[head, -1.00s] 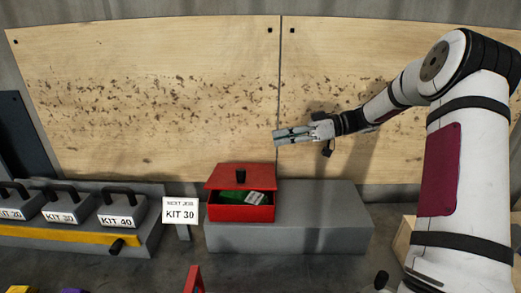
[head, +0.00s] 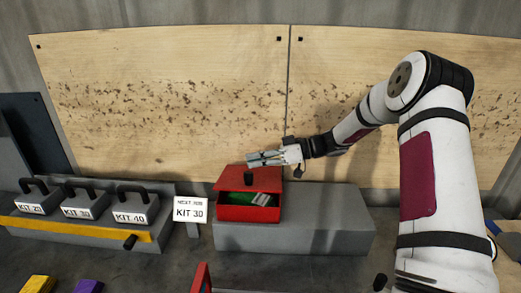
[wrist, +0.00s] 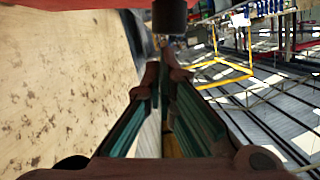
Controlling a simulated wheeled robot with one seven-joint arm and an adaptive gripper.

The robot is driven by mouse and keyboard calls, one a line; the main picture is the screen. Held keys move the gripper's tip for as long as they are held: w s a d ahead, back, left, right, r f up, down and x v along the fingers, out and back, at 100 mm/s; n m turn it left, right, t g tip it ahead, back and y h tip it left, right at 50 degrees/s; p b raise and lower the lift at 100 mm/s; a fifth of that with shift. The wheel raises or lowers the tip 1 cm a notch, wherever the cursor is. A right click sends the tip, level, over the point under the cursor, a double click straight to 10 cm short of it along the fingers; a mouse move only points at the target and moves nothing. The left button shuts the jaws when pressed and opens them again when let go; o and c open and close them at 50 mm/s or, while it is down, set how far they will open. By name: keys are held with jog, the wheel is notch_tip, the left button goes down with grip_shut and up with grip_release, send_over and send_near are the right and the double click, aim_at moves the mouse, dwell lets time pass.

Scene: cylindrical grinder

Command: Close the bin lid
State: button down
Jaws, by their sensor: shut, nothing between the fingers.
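The red bin (head: 240,213) sits on the left end of a grey block. Its red lid (head: 264,179) is tilted and partly open, with a dark gap along the front. A green item and a pale label (head: 262,200) show inside the gap. A black knob (head: 249,178) stands on the lid. My gripper (head: 252,160) is shut and empty, just above the lid's back edge and the knob. In the wrist view, my closed fingers (wrist: 164,66) point toward the knob (wrist: 170,15), under the red lid (wrist: 75,4). Whether they touch is unclear.
The grey block (head: 325,220) has bare room right of the bin. A "KIT 30" sign (head: 189,210) stands left of it, then several handled kit blocks (head: 137,208). A wooden panel (head: 165,105) is behind. A red object (head: 201,279) is at the front.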

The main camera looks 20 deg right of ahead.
aim_at(252, 179)
jog(key=shift+f, duration=0.25)
jog(key=s+f, duration=0.1)
jog(key=f+p, duration=0.1)
jog(key=f, duration=0.1)
jog(key=s+a+f, duration=0.1)
jog(key=shift+s+f, duration=0.2)
jog(key=shift+s, duration=0.1)
